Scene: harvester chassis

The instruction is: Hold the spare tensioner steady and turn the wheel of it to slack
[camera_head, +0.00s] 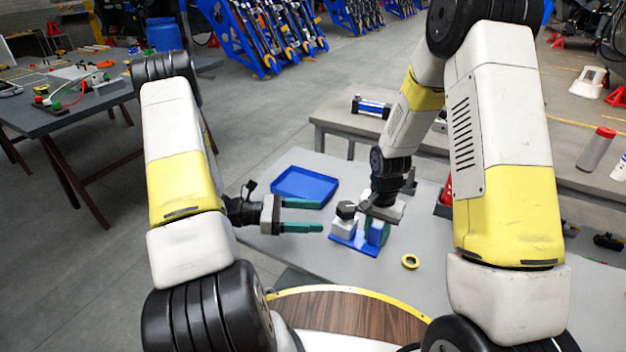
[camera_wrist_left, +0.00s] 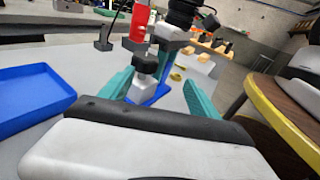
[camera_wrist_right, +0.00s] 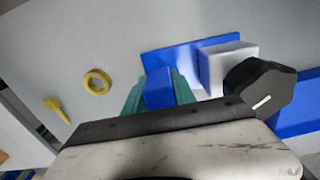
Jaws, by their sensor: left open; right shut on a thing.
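The spare tensioner stands on the table with a blue base plate (camera_head: 350,243), a white block (camera_head: 343,226) and a dark wheel (camera_head: 346,209) on the block. In the right wrist view the wheel (camera_wrist_right: 262,88) is a black faceted knob with a white mark. My right gripper (camera_wrist_right: 158,92) points down and is shut on the tensioner's upright blue block (camera_wrist_right: 158,86), beside the white block. My left gripper (camera_head: 318,215) is open and empty, left of the tensioner and pointing at it. In the left wrist view the wheel (camera_wrist_left: 145,64) appears between its fingers, farther off.
A blue tray (camera_head: 304,186) lies behind my left gripper. A yellow ring (camera_head: 410,261) lies right of the tensioner, with a small yellow piece (camera_wrist_right: 56,107) near it. A red object (camera_head: 444,206) stands behind, partly hidden by my right arm. Bare table lies left of the tensioner.

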